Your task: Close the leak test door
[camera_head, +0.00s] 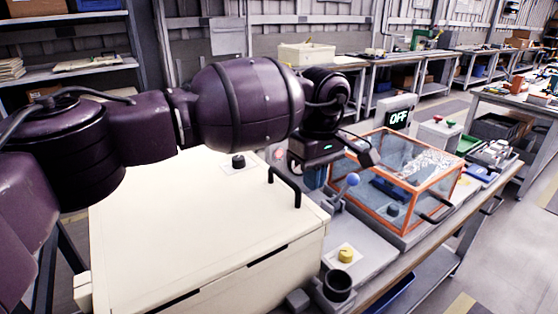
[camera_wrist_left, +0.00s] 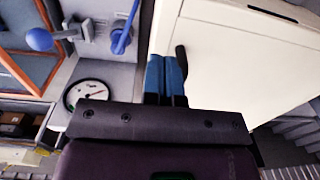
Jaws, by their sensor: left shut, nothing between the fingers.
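A large cream cabinet (camera_head: 190,205) with a black bar handle (camera_head: 285,188) on its flat top fills the lower left. I cannot tell for sure which panel is the leak test door; the cream top panel (camera_wrist_left: 235,65) shows no clear gap. My left gripper (camera_head: 315,178) has its blue fingers together and empty, just right of the handle in the head view. In the left wrist view the shut fingers (camera_wrist_left: 166,62) are beside the black handle (camera_wrist_left: 181,58); whether they touch it is unclear. My right gripper is out of view.
A clear box with an orange frame (camera_head: 382,207) stands right of the gripper. A blue-knobbed lever (camera_head: 352,180), yellow button (camera_head: 345,255) and black cup (camera_head: 338,287) are close by. A round gauge (camera_wrist_left: 88,93) shows near the fingers.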

